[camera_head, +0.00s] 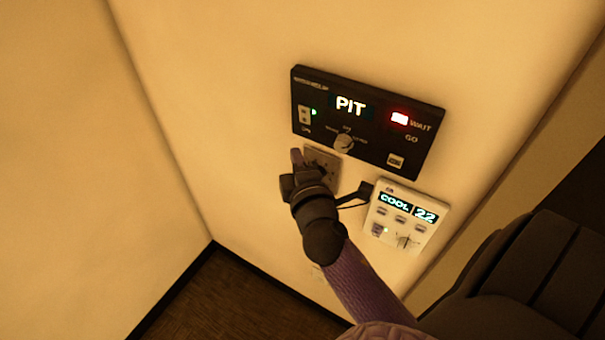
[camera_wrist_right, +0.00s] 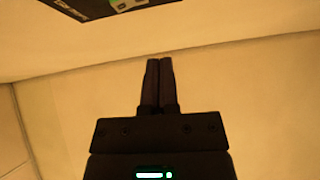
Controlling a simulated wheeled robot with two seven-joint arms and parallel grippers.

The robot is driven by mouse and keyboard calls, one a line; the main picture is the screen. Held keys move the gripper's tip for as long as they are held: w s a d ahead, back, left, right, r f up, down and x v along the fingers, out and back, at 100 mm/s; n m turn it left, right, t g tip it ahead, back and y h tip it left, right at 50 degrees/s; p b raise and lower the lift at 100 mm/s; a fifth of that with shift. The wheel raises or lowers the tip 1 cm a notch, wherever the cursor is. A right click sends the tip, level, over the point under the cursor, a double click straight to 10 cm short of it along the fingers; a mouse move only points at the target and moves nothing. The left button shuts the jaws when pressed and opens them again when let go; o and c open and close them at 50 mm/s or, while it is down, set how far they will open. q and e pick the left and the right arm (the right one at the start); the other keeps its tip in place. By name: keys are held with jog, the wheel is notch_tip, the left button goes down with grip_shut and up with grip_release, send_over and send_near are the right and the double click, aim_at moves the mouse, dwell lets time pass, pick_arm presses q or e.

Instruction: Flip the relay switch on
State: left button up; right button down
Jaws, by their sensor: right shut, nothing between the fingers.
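A black wall panel (camera_head: 380,150) shows a lit PIT display (camera_head: 350,105). My left gripper is out of view.
The panel also has a round knob (camera_head: 344,142), a red light (camera_head: 399,118) by WAIT, and a small button (camera_head: 395,161). A grey plate (camera_head: 325,163) is partly hidden behind my gripper. A white thermostat (camera_head: 405,222) reading COOL 22 is at lower right. A wall corner lies left.

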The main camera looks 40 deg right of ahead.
jog(key=b+v, duration=0.1)
jog(key=v, duration=0.5)
jog(key=shift+f, duration=0.35)
jog(key=shift+s, duration=0.1)
